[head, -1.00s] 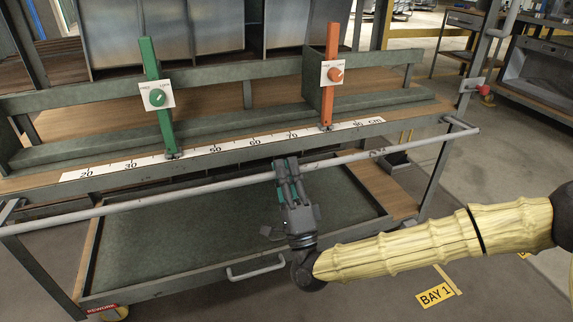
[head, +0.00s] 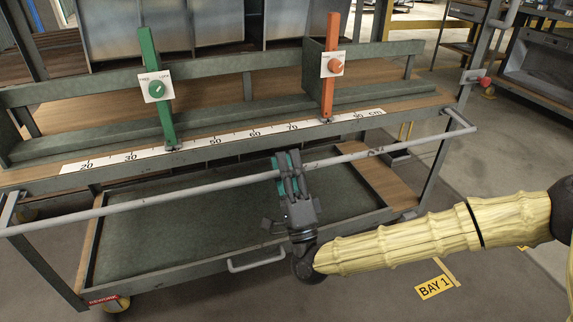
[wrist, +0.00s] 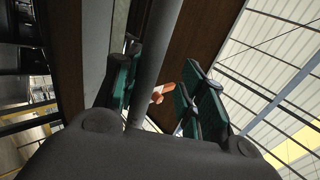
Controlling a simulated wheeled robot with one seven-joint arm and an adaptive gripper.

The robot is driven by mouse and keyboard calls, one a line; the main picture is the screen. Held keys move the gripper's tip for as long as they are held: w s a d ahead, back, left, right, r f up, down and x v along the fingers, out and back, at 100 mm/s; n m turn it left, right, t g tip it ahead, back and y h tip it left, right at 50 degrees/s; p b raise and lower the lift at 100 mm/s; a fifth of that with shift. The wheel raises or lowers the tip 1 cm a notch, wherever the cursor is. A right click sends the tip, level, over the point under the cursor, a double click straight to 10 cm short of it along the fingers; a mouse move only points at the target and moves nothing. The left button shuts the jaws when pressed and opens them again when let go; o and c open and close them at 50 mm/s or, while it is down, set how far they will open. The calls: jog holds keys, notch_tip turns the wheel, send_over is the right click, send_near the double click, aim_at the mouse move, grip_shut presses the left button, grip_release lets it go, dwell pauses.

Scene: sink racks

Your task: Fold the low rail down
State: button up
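The low rail (head: 190,190) is a long grey bar across the front of the cart, below the scale strip. It stands out from the cart on end brackets. My gripper (head: 288,164) is at the rail, right of its middle, with teal-padded fingers pointing up. In the wrist view the rail (wrist: 158,45) runs between the fingers of my gripper (wrist: 160,92). The fingers are apart, with a visible gap between the rail and the right finger. The rail looks closer to the left finger; contact cannot be told.
A green post (head: 152,85) and an orange post (head: 330,65) with knob plates stand behind the scale strip (head: 225,141). A green lower tray (head: 165,236) with a front handle (head: 257,262) lies below the rail. Open floor is at the right.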

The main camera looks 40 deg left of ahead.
jog(key=v, duration=1.2)
jog(key=shift+w, duration=0.1)
grip_shut()
jog(key=w+d+f+m+g+h+p, duration=0.2)
jog(key=w+d+m+h+p, duration=0.1)
jog(key=w+d+m, duration=0.6)
jog(key=w+d+f+m+g+h+p, duration=0.15)
jog(key=w+d+m+p, duration=0.25)
jog(key=w+d+m, duration=0.45)
jog(key=d+r+b+x, duration=0.1)
jog(key=b+x, duration=0.3)
jog(key=x, duration=0.8)
jog(key=shift+w+a+r+h, duration=0.25)
jog(key=shift+w+r+h, duration=0.1)
jog(key=shift+w+r, duration=0.2)
